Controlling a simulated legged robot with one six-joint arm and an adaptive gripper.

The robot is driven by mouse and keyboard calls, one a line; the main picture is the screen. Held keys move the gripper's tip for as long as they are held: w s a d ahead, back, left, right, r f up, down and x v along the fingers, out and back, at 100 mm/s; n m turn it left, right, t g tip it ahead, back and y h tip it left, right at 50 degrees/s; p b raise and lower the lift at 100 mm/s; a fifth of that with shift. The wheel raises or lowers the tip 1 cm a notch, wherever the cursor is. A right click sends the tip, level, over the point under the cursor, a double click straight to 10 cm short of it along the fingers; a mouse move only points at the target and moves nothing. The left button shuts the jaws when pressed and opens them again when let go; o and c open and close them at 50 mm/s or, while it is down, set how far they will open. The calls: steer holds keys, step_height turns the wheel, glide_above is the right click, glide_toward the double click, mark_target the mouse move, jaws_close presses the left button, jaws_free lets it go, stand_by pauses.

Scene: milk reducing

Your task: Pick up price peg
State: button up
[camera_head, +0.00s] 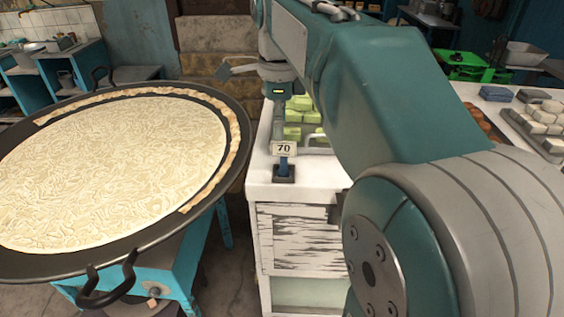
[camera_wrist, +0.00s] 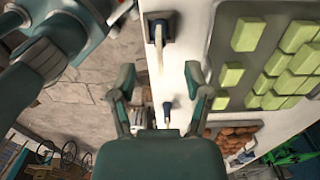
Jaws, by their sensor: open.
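A price peg (camera_head: 284,172) with a white card reading 70 stands upright on a dark square base, near the front of the white counter. In the wrist view, a peg (camera_wrist: 158,30) stands near the counter edge at the top, beyond my fingertips. A second blue-and-white peg (camera_wrist: 167,115) shows lower down, between my fingers in the picture. My gripper (camera_wrist: 160,76) is open, with two spread green fingers and nothing between the tips. In the head view, my gripper (camera_head: 278,125) hangs over the counter behind the card, partly hidden by it.
The white counter (camera_head: 310,180) carries a tray of pale green blocks (camera_wrist: 267,60) beside the pegs. Brown items (camera_wrist: 234,138) lie farther along. A large round pan (camera_head: 238,150) with a pale patterned filling stands left of the counter, across a narrow floor gap.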

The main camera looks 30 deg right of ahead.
mark_target(283, 156)
steer(key=f, duration=0.3)
steer(key=shift+a, duration=0.25)
steer(key=f, duration=0.2)
steer(key=d+f, duration=0.1)
steer(key=f, duration=0.2)
steer(key=shift+s+d, duration=0.1)
steer(key=shift+s, duration=0.1)
steer(key=shift+c, duration=0.3)
jaws_close()
